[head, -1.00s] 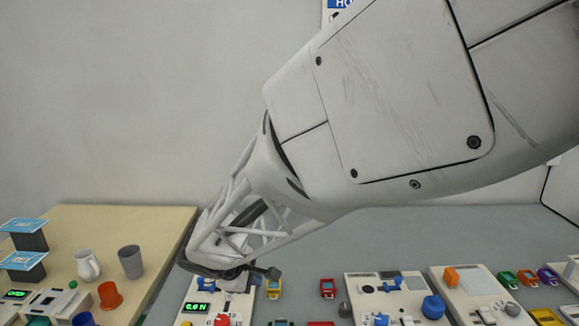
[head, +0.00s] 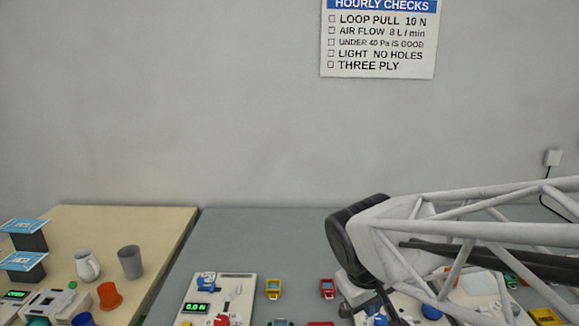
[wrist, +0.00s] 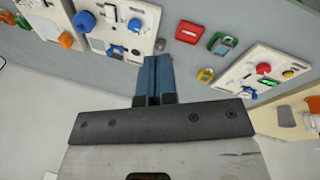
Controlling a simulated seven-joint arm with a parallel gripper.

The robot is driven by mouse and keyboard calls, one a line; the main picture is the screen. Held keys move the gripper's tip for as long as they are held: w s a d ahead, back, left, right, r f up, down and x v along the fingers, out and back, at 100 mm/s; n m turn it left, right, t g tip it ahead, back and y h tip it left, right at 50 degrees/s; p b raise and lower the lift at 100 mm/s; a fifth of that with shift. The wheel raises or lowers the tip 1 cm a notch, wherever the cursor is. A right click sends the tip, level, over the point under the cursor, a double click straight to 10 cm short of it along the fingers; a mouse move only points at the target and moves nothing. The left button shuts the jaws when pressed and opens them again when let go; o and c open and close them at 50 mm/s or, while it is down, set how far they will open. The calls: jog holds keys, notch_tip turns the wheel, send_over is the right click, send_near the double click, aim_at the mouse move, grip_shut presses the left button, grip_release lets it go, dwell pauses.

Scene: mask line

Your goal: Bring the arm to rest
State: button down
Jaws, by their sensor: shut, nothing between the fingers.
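My gripper (wrist: 153,72) shows in the wrist view as two blue fingers pressed together with nothing between them. It hangs above the grey table and touches nothing that I can see. In the head view my arm reaches in from the right edge, and its end is over the right part of the table, in front of a white test panel (head: 463,297). The fingertips are not clear in the head view.
A white panel with a green display (head: 218,301) stands left of my arm. Small yellow (head: 273,289) and red (head: 327,288) pieces lie between. A wooden table (head: 150,222) at left holds a mug (head: 87,265) and cups. A checklist sign (head: 380,38) hangs on the wall.

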jog(key=s+d+m+y, duration=0.2)
jog(key=s+d+m, duration=0.2)
jog(key=s, duration=0.5)
jog(key=shift+d+r+m, duration=0.15)
jog(key=shift+r+m, duration=0.15)
jog(key=shift+r, duration=0.15)
jog(key=shift+s, duration=0.1)
dwell(0.6)
